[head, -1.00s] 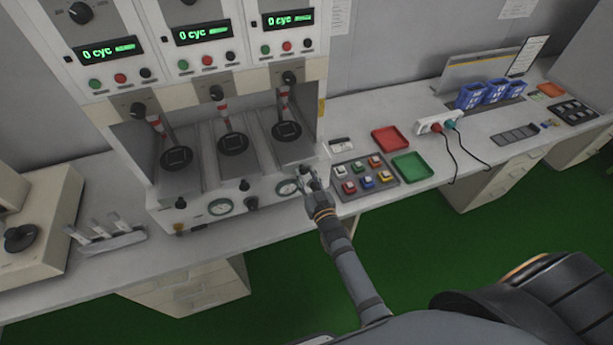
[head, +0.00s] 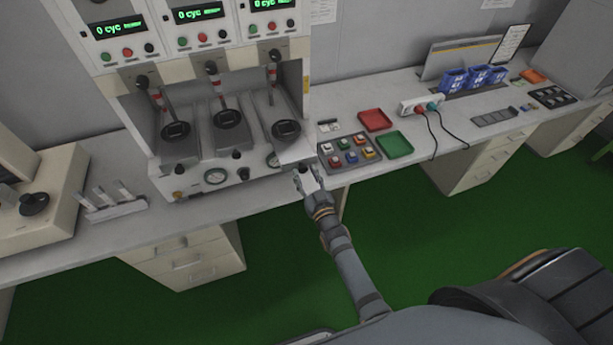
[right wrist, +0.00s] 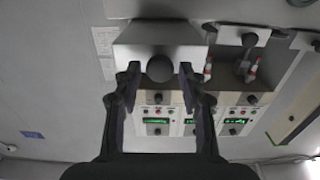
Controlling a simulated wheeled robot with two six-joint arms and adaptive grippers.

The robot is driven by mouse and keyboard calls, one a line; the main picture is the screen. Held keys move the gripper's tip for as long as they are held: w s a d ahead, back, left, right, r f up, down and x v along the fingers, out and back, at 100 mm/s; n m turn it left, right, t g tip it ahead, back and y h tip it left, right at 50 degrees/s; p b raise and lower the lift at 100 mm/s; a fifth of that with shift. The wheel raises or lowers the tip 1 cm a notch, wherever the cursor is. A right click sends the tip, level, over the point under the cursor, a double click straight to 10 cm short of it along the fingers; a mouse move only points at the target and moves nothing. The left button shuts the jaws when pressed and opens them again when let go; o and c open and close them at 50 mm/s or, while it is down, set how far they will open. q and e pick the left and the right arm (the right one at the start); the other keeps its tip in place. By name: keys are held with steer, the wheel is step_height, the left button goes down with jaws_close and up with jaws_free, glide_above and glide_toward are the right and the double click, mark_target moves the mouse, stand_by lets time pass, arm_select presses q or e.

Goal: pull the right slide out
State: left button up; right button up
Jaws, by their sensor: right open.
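The right slide (head: 291,148) is the rightmost of three grey slides in the test machine (head: 208,55). It carries a dark round pad and juts forward past the other two, over the machine's lower front panel. My right gripper (head: 305,176) is just in front of it. In the right wrist view, the slide's pale front block (right wrist: 160,44) carries a dark round knob (right wrist: 160,68). My right gripper (right wrist: 160,80) is open, with a fingertip on each side of the knob and gaps showing. My left gripper is not in view.
The left slide (head: 180,147) and middle slide (head: 232,132) sit further back. Right of the machine are a button tray (head: 345,163), a red tray (head: 374,120) and a green tray (head: 395,144). A vial rack (head: 112,208) stands at left. Free room lies before the bench.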

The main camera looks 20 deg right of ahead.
steer(key=shift+o, duration=0.3)
steer(key=shift+s+r, duration=0.1)
steer(key=shift+s, duration=0.6)
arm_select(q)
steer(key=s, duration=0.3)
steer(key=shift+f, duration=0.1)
arm_select(e)
steer(key=s, duration=1.1)
steer(key=shift+d, duration=0.2)
steer(key=shift+s, duration=0.15)
